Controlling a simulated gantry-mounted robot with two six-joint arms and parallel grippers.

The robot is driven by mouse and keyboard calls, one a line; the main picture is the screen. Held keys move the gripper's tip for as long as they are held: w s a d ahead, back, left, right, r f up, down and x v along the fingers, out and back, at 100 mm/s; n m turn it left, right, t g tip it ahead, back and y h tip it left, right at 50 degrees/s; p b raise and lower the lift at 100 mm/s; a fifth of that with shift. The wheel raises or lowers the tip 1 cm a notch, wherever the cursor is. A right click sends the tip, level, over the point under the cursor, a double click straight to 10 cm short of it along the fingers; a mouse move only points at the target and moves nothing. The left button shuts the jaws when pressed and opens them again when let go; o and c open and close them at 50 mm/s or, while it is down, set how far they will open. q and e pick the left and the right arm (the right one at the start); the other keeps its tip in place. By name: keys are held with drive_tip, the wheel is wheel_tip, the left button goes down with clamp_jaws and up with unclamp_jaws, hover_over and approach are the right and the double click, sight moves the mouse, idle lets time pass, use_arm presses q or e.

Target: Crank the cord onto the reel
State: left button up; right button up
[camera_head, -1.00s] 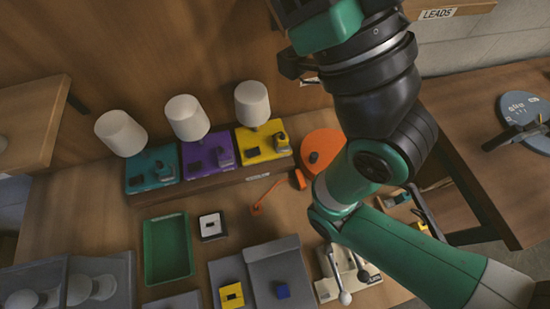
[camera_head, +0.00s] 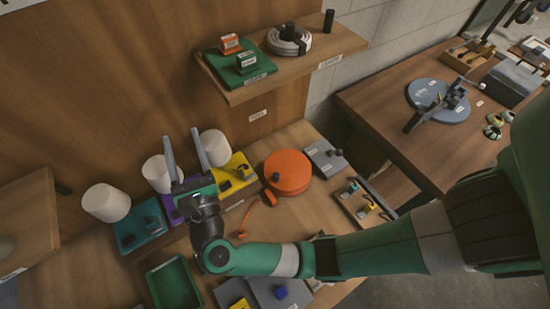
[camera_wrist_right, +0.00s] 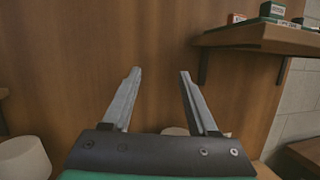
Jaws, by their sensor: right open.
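An orange round drum (camera_head: 288,172), which looks like the reel, lies on the bench with a small dark knob on its top. A thin orange cord (camera_head: 256,212) lies on the bench to its left, with a thicker orange block (camera_head: 270,198) near the drum. Whether the cord joins the drum cannot be told. My right gripper (camera_head: 182,135) is open and empty, raised in front of the lamps and left of the drum. The right wrist view shows its two fingers (camera_wrist_right: 158,75) apart with only the wooden wall behind. My left gripper is not in view.
Three white-shaded lamps (camera_head: 106,203) stand on coloured bases at the left. A shelf (camera_head: 310,66) above holds a white coil (camera_head: 289,41). A green tray (camera_head: 174,285) is at the front. A side table (camera_head: 385,100) carries a blue-grey disc (camera_head: 440,108).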

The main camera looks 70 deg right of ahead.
drive_tip(key=s+d+f+m+g+y+p, duration=0.1)
drive_tip(key=s+f+g, duration=0.1)
drive_tip(key=f, duration=0.3)
drive_tip(key=s+d+f+m+g+y, duration=0.1)
drive_tip(key=s+f+m+g, duration=0.15)
drive_tip(key=f, duration=0.25)
drive_tip(key=m+g+p, duration=0.2)
drive_tip(key=m+g, duration=0.1)
drive_tip(key=g, duration=0.5)
approach(276, 176)
drive_tip(key=shift+y, duration=0.4)
drive_tip(key=x, duration=1)
drive_tip(key=shift+d+r, duration=0.1)
drive_tip(key=shift+d, duration=0.25)
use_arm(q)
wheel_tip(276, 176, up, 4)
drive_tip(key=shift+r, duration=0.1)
use_arm(e)
clamp_jaws()
